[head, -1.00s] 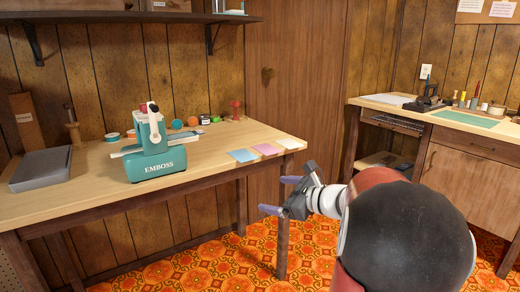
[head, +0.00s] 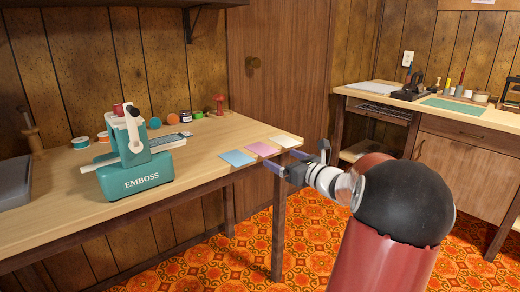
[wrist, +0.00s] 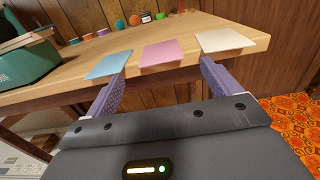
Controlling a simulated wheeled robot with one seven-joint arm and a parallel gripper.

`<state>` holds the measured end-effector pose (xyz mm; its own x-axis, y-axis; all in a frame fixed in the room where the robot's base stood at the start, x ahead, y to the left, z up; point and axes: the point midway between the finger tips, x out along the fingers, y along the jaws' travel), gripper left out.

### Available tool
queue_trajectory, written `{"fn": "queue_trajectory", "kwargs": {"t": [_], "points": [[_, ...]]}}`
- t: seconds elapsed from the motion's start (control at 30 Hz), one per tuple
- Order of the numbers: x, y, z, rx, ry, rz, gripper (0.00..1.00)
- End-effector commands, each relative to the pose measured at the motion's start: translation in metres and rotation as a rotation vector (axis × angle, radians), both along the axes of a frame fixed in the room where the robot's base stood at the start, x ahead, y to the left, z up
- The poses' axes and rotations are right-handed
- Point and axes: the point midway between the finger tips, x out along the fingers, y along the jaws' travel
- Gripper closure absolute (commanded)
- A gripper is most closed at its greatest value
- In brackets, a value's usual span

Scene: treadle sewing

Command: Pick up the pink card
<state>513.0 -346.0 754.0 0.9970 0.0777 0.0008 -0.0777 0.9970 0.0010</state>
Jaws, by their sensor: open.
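The pink card (head: 263,149) lies flat near the front edge of the wooden table, between a blue card (head: 237,158) and a white card (head: 285,141). In the wrist view the pink card (wrist: 165,53) is centred beyond my open fingers, and its near side reaches the table edge. My gripper (head: 284,161) is open and empty, just off the table's front edge. In the wrist view its two purple fingers (wrist: 160,80) point toward the cards, with the pink card in line with the gap between them. I see no contact with any card.
The teal embosser (head: 140,165) stands left of the cards on the wooden table (head: 60,220). Small tubs and a red stamp (head: 220,104) stand behind. A second bench (head: 375,93) is at the right. The tabletop around the cards is clear.

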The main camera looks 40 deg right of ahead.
Motion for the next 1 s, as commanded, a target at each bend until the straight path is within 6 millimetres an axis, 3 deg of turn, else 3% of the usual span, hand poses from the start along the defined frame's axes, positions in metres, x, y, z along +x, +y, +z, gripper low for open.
{"fn": "queue_trajectory", "kwargs": {"t": [0.3,0.57,0.93,1.0], "points": [[0.043,0.003,-0.003,0.001,-0.001,0.002,0.11],[0.046,0.003,-0.003,-0.001,0.000,0.001,0.11],[0.046,0.003,-0.003,-0.001,0.000,0.001,0.57],[0.046,0.003,-0.003,-0.001,0.000,0.001,0.59]]}}
